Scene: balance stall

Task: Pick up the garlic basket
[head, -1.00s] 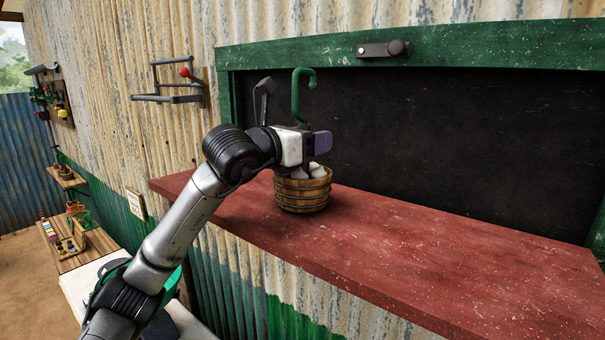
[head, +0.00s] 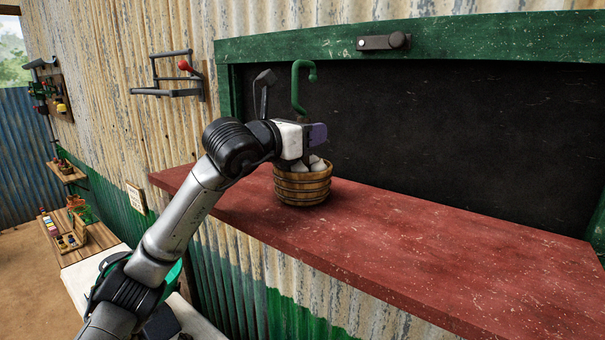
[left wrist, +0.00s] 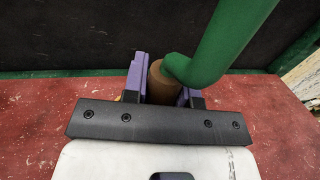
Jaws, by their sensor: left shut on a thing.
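The garlic basket (head: 302,188) is a round slatted wooden tub with pale garlic bulbs in it. It stands upright on the red counter (head: 420,255) in the head view. My left gripper (head: 313,146) is just above its rim. In the left wrist view, the purple fingers (left wrist: 163,85) close around a brown upright post (left wrist: 158,82). A green hooked rod (head: 297,88) rises above the gripper; it shows large beside the post in the left wrist view (left wrist: 215,50). The gripper hides where the post meets the basket. My right gripper is out of view.
A dark board (head: 450,130) in a green frame stands behind the counter. A corrugated wall (head: 110,90) with a metal rack (head: 165,90) is at left. The counter is clear to the right of the basket.

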